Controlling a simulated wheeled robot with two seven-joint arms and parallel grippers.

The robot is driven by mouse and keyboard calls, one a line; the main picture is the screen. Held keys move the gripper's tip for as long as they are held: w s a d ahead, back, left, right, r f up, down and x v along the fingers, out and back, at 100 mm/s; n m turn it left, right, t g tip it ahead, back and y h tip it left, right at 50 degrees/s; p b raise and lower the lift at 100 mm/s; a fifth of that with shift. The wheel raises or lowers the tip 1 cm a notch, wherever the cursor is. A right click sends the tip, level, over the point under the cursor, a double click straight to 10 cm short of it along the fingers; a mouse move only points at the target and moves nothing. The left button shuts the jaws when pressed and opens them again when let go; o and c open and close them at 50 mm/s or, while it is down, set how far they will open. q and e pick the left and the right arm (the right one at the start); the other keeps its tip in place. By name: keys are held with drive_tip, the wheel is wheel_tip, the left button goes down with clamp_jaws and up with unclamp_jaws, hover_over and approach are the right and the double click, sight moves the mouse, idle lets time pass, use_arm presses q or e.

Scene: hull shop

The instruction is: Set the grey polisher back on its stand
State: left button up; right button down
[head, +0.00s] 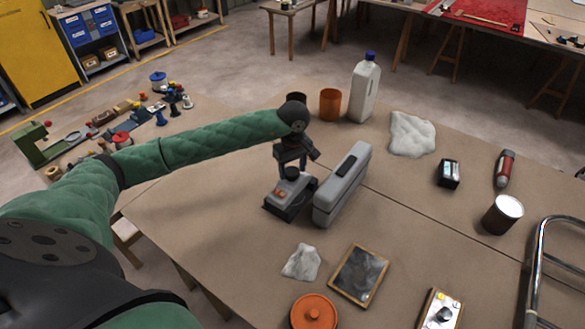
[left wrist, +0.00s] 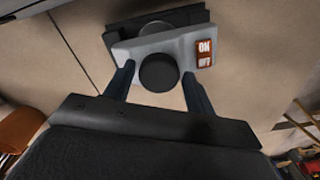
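The grey polisher (head: 291,189) appears to be the low grey body with a black round knob and an orange label, on a dark base, near the middle of the table. In the left wrist view its grey body (left wrist: 188,52) lies straight ahead over a black slab (left wrist: 150,22). I cannot tell whether that slab is its own base or a stand. My left gripper (head: 293,165) is above it, with its fingers (left wrist: 158,80) apart on either side of the knob. Small gaps show beside the knob. My right gripper is in neither view.
A grey case (head: 340,190) with a black handle stands close beside the polisher on the right. Behind are an orange cup (head: 330,104) and a white jug (head: 364,92). A white cloth (head: 302,262), a framed dark plate (head: 359,275) and an orange lid (head: 314,312) lie in front.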

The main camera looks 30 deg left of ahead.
use_arm(q)
wheel_tip(320, 180, up, 11)
drive_tip(key=p, duration=0.1)
drive_tip(key=shift+p, duration=0.3)
idle(1.1)
idle(0.5)
